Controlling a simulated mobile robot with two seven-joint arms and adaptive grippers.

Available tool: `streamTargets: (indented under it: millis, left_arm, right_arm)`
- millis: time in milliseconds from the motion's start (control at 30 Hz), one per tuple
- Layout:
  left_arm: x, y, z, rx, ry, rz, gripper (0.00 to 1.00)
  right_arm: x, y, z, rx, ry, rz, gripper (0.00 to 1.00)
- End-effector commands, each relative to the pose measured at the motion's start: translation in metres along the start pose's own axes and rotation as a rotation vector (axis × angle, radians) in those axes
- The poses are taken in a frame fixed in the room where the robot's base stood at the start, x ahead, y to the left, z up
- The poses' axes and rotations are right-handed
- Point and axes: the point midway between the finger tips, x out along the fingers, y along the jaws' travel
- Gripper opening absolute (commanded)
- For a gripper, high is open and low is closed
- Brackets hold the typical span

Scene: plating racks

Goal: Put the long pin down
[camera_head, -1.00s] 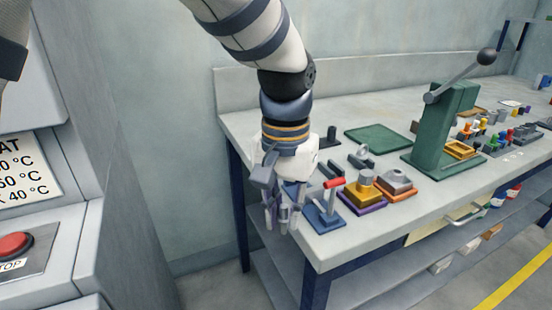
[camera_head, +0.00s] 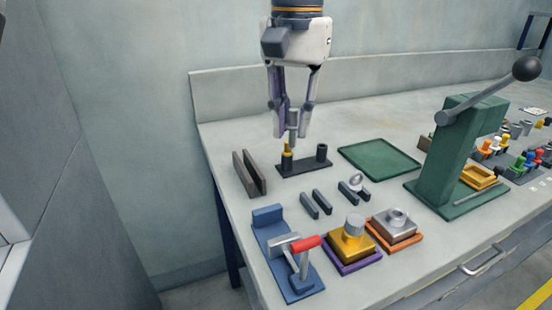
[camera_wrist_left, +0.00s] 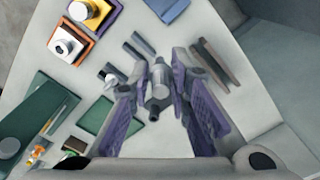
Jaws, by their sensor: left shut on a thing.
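My left gripper (camera_head: 292,104) points down above the back left of the bench, its fingers shut on a grey pin (camera_head: 293,122). The pin hangs roughly upright between the fingertips. In the left wrist view the pin (camera_wrist_left: 160,88) shows a wider collar and a dark end. Below it stands a dark holder (camera_head: 304,167) with two upright posts. The left post has a brass-coloured top (camera_head: 287,149), close under the pin; I cannot tell whether they touch. The right post (camera_head: 321,152) is dark. My right gripper is out of view.
Dark upright plates (camera_head: 250,174) stand left of the holder, a green mat (camera_head: 380,159) to its right. Small dark bars (camera_head: 316,203), a blue clamp with red handle (camera_head: 290,262) and blocks on purple and orange trays lie in front. A green lever press (camera_head: 447,150) stands right.

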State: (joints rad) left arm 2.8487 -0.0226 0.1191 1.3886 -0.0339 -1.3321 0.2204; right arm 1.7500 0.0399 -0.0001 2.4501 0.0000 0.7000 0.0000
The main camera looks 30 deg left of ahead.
Motion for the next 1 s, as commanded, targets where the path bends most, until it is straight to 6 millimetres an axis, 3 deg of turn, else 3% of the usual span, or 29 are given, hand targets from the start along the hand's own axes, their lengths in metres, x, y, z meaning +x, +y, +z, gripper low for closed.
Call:
streamTargets:
  millis: [167, 233, 533, 700, 1000]
  left_arm:
    - [0.029, -0.051, -0.025, -0.003, -0.008, 0.003, 0.00]
    - [0.046, -0.062, -0.029, -0.002, -0.009, 0.001, 0.00]
    - [0.089, -0.093, -0.045, -0.001, -0.008, 0.001, 0.00]
    - [0.113, -0.091, -0.043, 0.001, -0.002, 0.000, 0.00]
    - [0.115, -0.091, -0.044, 0.001, 0.001, 0.000, 0.00]
  right_arm:
    - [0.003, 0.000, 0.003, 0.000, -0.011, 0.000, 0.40]
    - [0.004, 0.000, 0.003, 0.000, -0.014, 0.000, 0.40]
    - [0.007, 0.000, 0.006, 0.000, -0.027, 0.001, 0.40]
    - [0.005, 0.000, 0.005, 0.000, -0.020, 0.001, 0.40]
    - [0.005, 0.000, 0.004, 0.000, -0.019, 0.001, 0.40]
